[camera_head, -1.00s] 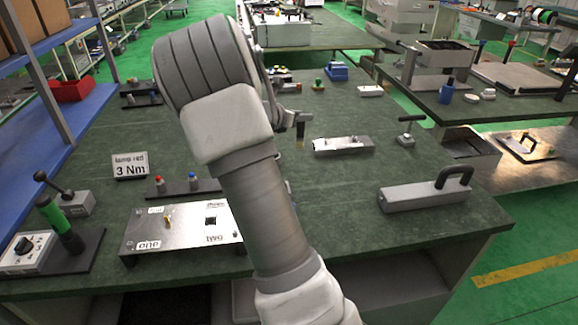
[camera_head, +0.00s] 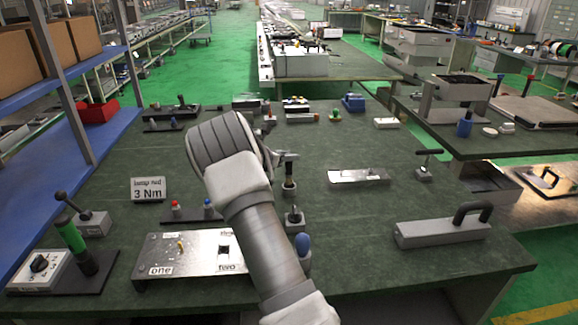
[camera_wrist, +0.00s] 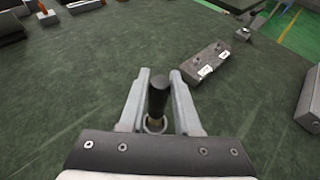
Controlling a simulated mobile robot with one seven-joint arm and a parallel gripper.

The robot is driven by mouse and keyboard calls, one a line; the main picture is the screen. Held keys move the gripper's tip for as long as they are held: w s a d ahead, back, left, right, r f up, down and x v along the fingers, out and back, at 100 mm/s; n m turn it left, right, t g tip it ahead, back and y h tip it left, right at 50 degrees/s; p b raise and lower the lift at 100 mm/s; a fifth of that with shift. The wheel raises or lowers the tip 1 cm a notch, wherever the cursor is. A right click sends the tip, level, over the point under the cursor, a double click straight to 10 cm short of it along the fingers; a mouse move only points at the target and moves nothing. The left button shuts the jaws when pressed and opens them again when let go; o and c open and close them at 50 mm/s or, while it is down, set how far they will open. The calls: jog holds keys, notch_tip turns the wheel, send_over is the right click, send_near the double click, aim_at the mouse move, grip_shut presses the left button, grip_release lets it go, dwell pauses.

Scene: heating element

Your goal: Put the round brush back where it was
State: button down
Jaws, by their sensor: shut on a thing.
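My gripper (camera_head: 286,156) is over the middle of the green table, partly hidden by my arm in the head view. In the wrist view its two fingers (camera_wrist: 158,88) stand on either side of a dark cylindrical handle, the round brush (camera_wrist: 157,98), with a brass-coloured ring near its lower end. The gripper is shut on it. In the head view the brush (camera_head: 289,181) shows as a small dark upright piece below the fingers. Whether its lower end touches anything is hard to tell. Its bristles are not clearly visible.
A small metal holder with a dark knob (camera_head: 294,218) and a blue-knobbed piece (camera_head: 302,245) stand close by my arm. A metal plate block (camera_head: 358,176) lies to the right. A handled grey block (camera_head: 443,230) is at front right. Table between is clear.

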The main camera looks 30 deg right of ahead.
aim_at(287, 166)
jog(key=shift+f, duration=1.8)
jog(key=shift+f+b, duration=0.2)
jog(key=shift+b, duration=0.1)
jog(key=c, duration=0.6)
grip_release()
